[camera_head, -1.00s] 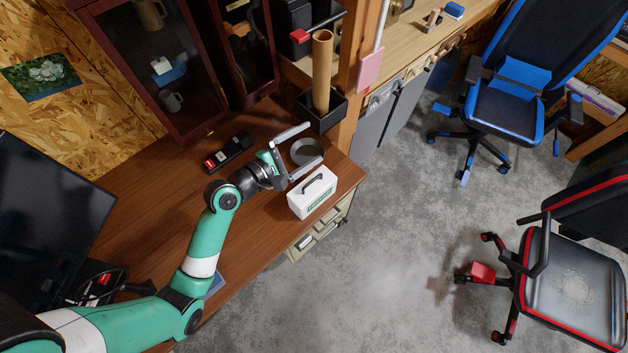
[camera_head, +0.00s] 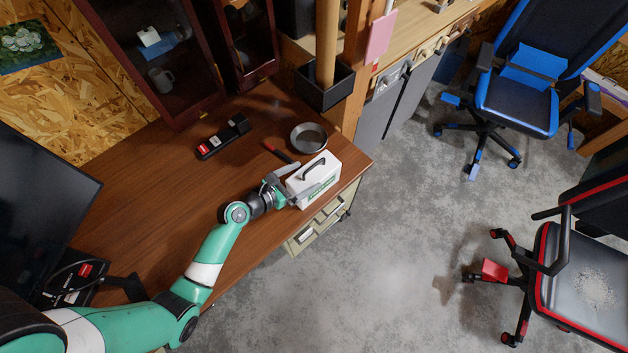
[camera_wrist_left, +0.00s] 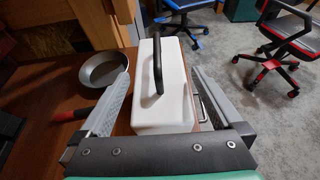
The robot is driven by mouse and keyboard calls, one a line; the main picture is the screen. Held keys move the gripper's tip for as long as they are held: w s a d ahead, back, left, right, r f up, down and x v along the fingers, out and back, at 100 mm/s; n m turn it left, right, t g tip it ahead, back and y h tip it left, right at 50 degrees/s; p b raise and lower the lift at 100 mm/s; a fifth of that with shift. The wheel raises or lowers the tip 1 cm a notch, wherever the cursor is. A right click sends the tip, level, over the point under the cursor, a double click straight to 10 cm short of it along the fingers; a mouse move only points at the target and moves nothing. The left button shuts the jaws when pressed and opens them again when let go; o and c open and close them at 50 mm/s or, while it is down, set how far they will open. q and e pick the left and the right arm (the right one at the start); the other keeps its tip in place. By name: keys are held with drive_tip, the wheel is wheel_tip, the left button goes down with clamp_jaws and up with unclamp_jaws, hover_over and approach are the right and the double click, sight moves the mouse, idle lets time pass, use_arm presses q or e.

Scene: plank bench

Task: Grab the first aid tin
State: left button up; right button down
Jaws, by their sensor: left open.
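The first aid tin (camera_head: 325,170) is a white box with a dark carry handle and a green label on its front side. It stands upright near the right end of the brown desk. In the left wrist view the tin (camera_wrist_left: 163,95) sits between the two grey fingers, its handle upright on top. My left gripper (camera_head: 304,180) is open, with one finger on each side of the tin. Some space shows between the left finger and the tin; whether the right finger touches it I cannot tell. My right gripper does not show.
A black and red box (camera_head: 223,138) lies farther left. A black planter (camera_head: 325,86) stands at the desk's back corner. The desk's front edge is close.

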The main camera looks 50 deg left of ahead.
sight(313, 172)
use_arm(q)
drive_tip(key=b+x, duration=0.1)
drive_tip(key=x, duration=0.1)
drive_tip(key=b+x, duration=0.1)
drive_tip(key=x, duration=0.2)
drive_tip(key=shift+s+f+b, duration=0.15)
drive_tip(key=shift+f+b, duration=0.2)
drive_tip(key=shift+b, duration=0.05)
clamp_jaws()
drive_tip(key=shift+r, duration=0.15)
